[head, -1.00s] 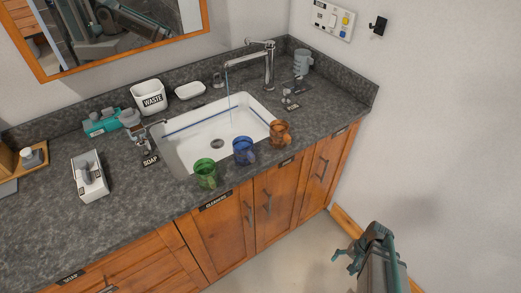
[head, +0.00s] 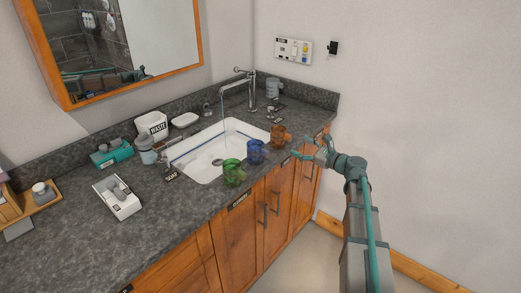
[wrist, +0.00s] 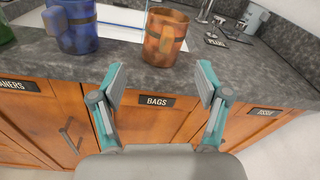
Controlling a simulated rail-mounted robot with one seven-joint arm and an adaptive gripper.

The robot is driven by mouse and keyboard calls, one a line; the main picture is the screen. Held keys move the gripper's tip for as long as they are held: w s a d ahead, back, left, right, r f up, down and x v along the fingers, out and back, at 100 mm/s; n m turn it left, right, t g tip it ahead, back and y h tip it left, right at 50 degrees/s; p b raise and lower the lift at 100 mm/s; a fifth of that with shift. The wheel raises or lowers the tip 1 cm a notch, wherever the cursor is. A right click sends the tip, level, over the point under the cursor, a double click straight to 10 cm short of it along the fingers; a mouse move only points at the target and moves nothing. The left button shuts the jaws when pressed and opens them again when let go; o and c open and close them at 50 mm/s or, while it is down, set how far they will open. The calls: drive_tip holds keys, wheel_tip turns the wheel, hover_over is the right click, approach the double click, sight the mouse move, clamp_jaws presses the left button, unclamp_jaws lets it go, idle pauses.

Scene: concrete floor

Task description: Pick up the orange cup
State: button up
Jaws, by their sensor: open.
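The orange cup (head: 280,136) stands upright on the front edge of the grey counter, right of the blue cup (head: 255,152) and the green cup (head: 233,172). My gripper (head: 307,154) is open and empty, in front of the counter edge and to the right of the orange cup. In the wrist view my gripper (wrist: 161,85) has its fingers spread wide, short of the cup and not touching it.
The sink (head: 205,150) with a running tap (head: 240,88) lies behind the cups. The blue cup (wrist: 72,28) stands close left of the orange one in the wrist view. Wooden cabinets (head: 265,215) drop below the counter edge. A grey cup (head: 272,87) stands at the back.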

sight(285, 135)
drive_tip(key=w+a+m+p, duration=0.1)
drive_tip(key=w+a, duration=0.1)
drive_tip(key=w, duration=0.1)
drive_tip(key=w+a+m, duration=0.1)
drive_tip(key=w+a, duration=0.1)
drive_tip(key=w+a+r+m+p, duration=0.1)
drive_tip(key=w+a, duration=0.2)
drive_tip(key=shift+w+t+p, duration=0.3)
drive_tip(key=c, duration=0.8)
